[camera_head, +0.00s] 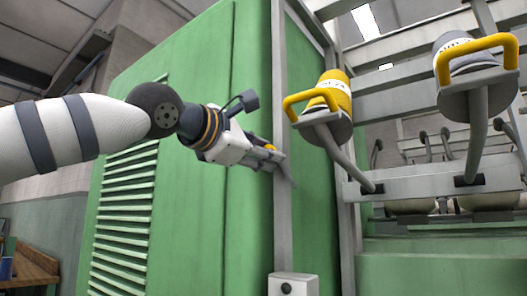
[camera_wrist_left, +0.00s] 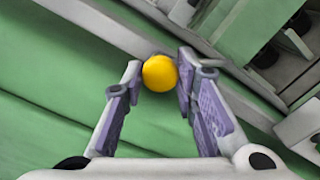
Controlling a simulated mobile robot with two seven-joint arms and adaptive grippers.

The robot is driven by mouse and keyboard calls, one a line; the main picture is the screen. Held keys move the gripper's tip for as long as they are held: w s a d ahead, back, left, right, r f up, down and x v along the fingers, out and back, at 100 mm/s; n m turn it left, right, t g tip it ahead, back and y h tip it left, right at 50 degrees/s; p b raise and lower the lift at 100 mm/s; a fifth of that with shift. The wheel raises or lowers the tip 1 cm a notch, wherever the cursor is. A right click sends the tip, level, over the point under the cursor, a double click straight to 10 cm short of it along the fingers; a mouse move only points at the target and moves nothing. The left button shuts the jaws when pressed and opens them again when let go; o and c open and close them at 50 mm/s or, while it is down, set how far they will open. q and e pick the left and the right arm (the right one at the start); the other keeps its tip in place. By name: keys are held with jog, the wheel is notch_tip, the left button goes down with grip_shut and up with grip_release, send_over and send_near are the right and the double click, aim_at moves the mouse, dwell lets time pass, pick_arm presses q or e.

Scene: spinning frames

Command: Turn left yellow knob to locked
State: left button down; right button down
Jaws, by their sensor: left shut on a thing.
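The yellow knob (camera_wrist_left: 159,73) is a round ball between the two fingertips of my left gripper (camera_wrist_left: 160,80) in the left wrist view. In the head view a little of the yellow knob (camera_head: 270,147) shows at the tip of my left gripper (camera_head: 274,157), by the grey post at the edge of the green cabinet. The fingers are shut on the knob, one on each side. How far the knob is turned cannot be told. My right gripper is not in view.
A green cabinet (camera_head: 205,75) with vent slats stands behind my left arm. To the right are a yellow bobbin with a yellow handle (camera_head: 312,98) and a grey one with a yellow handle (camera_head: 476,47) on a frame. A white box (camera_head: 292,284) sits below.

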pick_arm(q)
jog(key=n, duration=1.1)
jog(key=shift+n, duration=0.3)
dwell(0.4)
jog(key=c, duration=1.2)
grip_release()
jog(key=shift+c, duration=0.2)
jog(key=shift+s+d, duration=0.1)
jog(key=shift+r, duration=0.1)
